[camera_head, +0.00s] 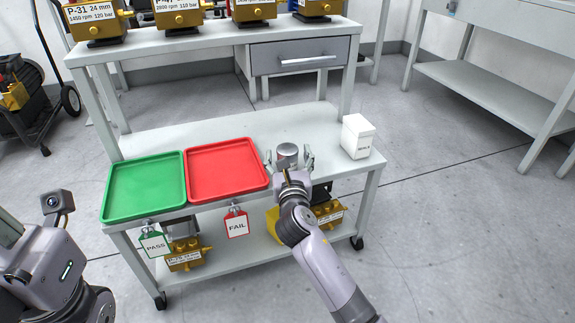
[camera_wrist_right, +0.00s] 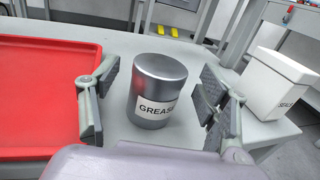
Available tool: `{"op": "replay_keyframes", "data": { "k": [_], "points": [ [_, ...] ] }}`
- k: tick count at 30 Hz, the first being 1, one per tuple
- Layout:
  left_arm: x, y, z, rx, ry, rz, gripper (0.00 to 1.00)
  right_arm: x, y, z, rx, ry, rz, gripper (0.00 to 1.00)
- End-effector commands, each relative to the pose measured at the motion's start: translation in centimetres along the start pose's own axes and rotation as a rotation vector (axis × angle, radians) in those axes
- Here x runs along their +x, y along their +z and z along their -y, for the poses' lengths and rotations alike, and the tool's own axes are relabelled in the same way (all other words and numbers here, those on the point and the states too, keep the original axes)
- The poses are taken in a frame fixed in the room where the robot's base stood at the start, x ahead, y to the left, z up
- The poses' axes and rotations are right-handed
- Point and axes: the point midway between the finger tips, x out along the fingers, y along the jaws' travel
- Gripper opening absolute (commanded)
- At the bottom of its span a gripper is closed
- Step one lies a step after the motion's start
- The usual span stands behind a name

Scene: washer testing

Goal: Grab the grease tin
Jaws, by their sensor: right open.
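The grease tin (camera_wrist_right: 158,88) is a grey metal cylinder with a white "GREASE" label, standing upright on the grey cart top. It also shows in the head view (camera_head: 287,152), at the far side of my right gripper. My right gripper (camera_wrist_right: 160,100) is open, with one finger on each side of the tin and a visible gap to both. In the head view my right gripper (camera_head: 289,160) reaches over the cart's front edge. At the lower left of the head view part of my left arm shows, but its gripper fingers do not.
A red tray (camera_head: 228,168) lies left of the tin and a green tray (camera_head: 145,187) lies further left. A white "SEALS" box (camera_head: 357,137) stands to the right, close to the right finger's side. The cart top (camera_head: 225,133) behind the tin is clear. Yellow pumps sit on the lower shelf.

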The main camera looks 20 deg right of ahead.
Motion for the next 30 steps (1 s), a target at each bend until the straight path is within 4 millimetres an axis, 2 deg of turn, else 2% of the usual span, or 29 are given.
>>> {"op": "replay_keyframes", "data": {
  "k": [5,13,30],
  "points": [
    [0.3,-0.4,-0.2,0.005,0.014,-0.036,0.0,2.0,-0.2,0.0,0.001,0.0,0.0,0.7],
    [0.7,-0.5,-0.2,0.005,0.016,-0.039,0.0,2.3,0.0,0.0,0.0,0.001,-0.001,0.7],
    [0.7,-0.5,-0.2,0.005,0.016,-0.04,0.0,2.3,-0.1,0.0,0.0,0.001,-0.001,0.32]
  ]
}}
